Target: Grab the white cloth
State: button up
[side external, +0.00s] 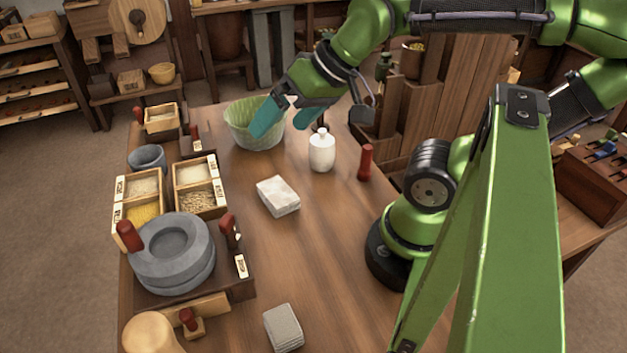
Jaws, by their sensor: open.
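The white cloth (278,195) is a folded, pale block-like bundle with faint markings, lying flat in the middle of the wooden table (325,250). My gripper (282,125) has teal fingers and is open. It is beyond the cloth towards the back of the table, in front of the green ribbed bowl (240,128) in the picture and hiding part of its right side. A gap shows between the gripper and the cloth. I see nothing held between the fingers, though the far finger is partly hidden.
A white lidded jar (321,152) stands between gripper and cloth, to the right, beside a red-brown peg (366,162). A grey folded cloth (283,327) lies at the front. A stone quern (173,255) and grain boxes (195,185) fill the left side. Table around the white cloth is clear.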

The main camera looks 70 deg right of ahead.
jog(key=m+g+h, duration=0.2)
jog(key=g, duration=0.5)
send_over(277, 191)
notch_tip(277, 191, down, 7)
jog(key=f, duration=1)
jog(key=shift+s+d+f, duration=0.1)
jog(key=shift+s+f, duration=0.15)
jog(key=shift+s, duration=0.05)
jog(key=shift+m, duration=0.3)
jog(key=shift+w+f, duration=0.15)
jog(key=shift+f, duration=1.4)
jog(key=shift+w+f, duration=0.15)
jog(key=shift+f, duration=1.35)
